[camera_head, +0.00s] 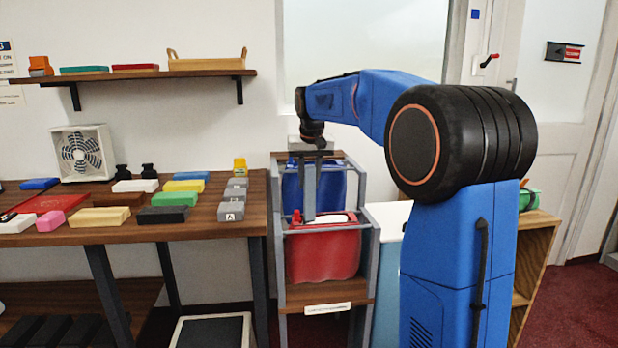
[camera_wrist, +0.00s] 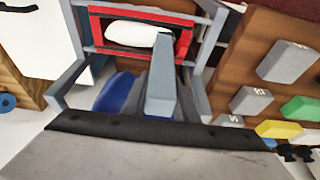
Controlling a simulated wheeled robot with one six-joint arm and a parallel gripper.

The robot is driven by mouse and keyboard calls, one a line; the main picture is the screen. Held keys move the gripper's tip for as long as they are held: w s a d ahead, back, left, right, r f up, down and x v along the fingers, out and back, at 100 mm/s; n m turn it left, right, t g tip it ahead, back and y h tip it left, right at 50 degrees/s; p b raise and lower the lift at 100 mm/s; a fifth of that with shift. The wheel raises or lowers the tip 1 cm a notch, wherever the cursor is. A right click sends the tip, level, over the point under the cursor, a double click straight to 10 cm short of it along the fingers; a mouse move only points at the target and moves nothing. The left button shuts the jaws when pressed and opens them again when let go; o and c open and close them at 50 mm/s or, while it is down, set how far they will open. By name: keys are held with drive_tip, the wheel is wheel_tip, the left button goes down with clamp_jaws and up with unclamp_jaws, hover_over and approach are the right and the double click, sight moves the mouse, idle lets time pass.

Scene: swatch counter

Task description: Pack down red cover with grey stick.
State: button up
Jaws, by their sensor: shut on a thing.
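The red cover (camera_head: 323,255) hangs like an open bag in the front of a grey-framed rack, with a white stuffing (camera_head: 331,218) showing at its mouth. In the wrist view the red cover (camera_wrist: 182,44) shows as a red rim around the white stuffing (camera_wrist: 138,35). My gripper (camera_head: 317,152) is above the rack, shut on the grey stick (camera_head: 309,190), which points down. In the wrist view the grey stick (camera_wrist: 160,92) reaches toward the red mouth, and its tip overlaps the edge of the white stuffing. I cannot tell whether they touch.
A blue cover (camera_head: 332,187) hangs behind the red one in the rack, under my gripper. The rack's grey rails (camera_head: 366,255) stand close around. A table (camera_head: 150,232) with several coloured blocks is to the left. A wall shelf (camera_head: 130,76) is above it.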

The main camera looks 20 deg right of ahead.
sight(309, 197)
drive_tip(key=shift+f, duration=3.15)
drive_tip(key=shift+r, duration=5.6)
